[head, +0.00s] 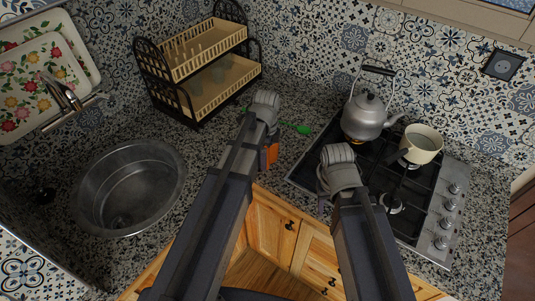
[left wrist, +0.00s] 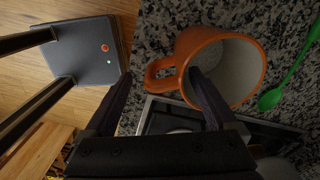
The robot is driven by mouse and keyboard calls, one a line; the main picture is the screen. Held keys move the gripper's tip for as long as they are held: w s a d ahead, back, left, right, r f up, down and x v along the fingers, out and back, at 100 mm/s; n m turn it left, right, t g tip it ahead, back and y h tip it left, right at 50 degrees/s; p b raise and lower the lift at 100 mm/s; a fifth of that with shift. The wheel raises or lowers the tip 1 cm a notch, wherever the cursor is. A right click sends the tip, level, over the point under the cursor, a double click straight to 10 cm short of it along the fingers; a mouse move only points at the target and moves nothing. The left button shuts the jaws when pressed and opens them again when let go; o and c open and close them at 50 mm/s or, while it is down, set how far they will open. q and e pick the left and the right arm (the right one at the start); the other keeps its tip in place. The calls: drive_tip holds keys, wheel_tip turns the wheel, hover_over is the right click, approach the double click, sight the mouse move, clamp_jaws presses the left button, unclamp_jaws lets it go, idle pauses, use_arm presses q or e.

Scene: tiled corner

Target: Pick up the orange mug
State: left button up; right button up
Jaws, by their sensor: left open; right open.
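The orange mug (head: 270,154) stands on the speckled counter, mostly hidden behind my left arm in the head view. In the left wrist view the mug (left wrist: 251,88) shows its pale inside and its handle toward the left. My left gripper (left wrist: 160,78) is open. The mug's handle shows between its two fingers, and the right finger overlaps the mug's opening; I cannot tell whether that fingertip is inside. In the head view the left gripper (head: 265,108) hides its own fingertips. My right gripper (head: 337,172) is over the stove's left edge, open and empty as far as visible.
A green spoon (head: 303,128) lies beside the mug. The stove (head: 440,215) on the right carries a kettle (head: 365,118) and a cream pot (head: 422,148). A dish rack (head: 205,75) stands behind, and a sink (head: 128,188) lies left.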

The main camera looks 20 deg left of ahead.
use_arm(q)
drive_tip(key=f+b, duration=0.1)
drive_tip(key=f, duration=0.1)
drive_tip(key=f+b, duration=0.2)
drive_tip(key=shift+w+d+f, duration=0.1)
drive_tip(key=shift+d+f, duration=0.1)
drive_tip(key=shift+r, duration=0.1)
clamp_jaws()
idle(0.5)
